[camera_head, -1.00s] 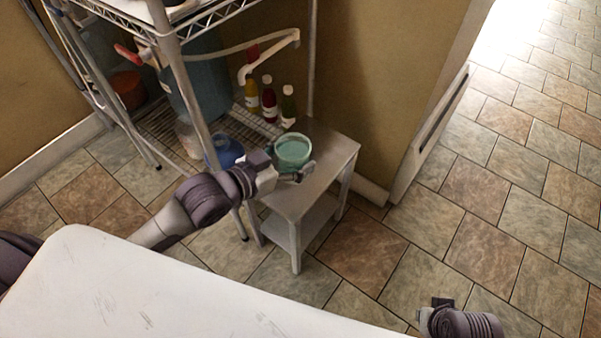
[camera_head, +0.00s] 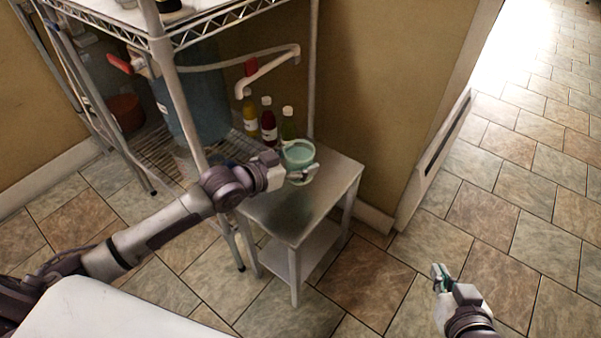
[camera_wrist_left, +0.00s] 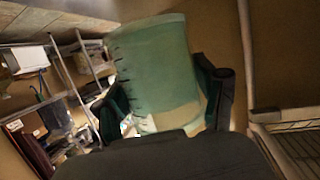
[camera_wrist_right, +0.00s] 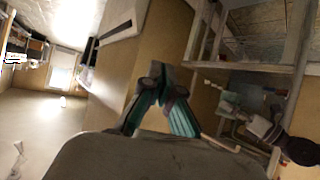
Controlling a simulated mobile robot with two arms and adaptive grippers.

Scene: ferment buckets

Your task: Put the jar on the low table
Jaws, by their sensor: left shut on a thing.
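The jar (camera_head: 299,153) is a pale green, open-topped, translucent vessel. My left gripper (camera_head: 298,174) is shut on it, with a finger on either side; the jar also fills the middle of the left wrist view (camera_wrist_left: 158,70). The low table (camera_head: 285,218) is a small grey table with a lower shelf. In the head view the jar appears over its far end; I cannot tell whether its base touches the top. My right gripper (camera_head: 440,275) is empty over the floor at lower right, its fingertips together in the right wrist view (camera_wrist_right: 160,85).
A wire shelving rack (camera_head: 170,75) stands left of the table, holding a large blue bucket (camera_head: 198,95). A red bottle (camera_head: 268,120), a yellow one and a green one stand close behind the jar. A white hose (camera_head: 235,62) hangs above. The table's near part is bare.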

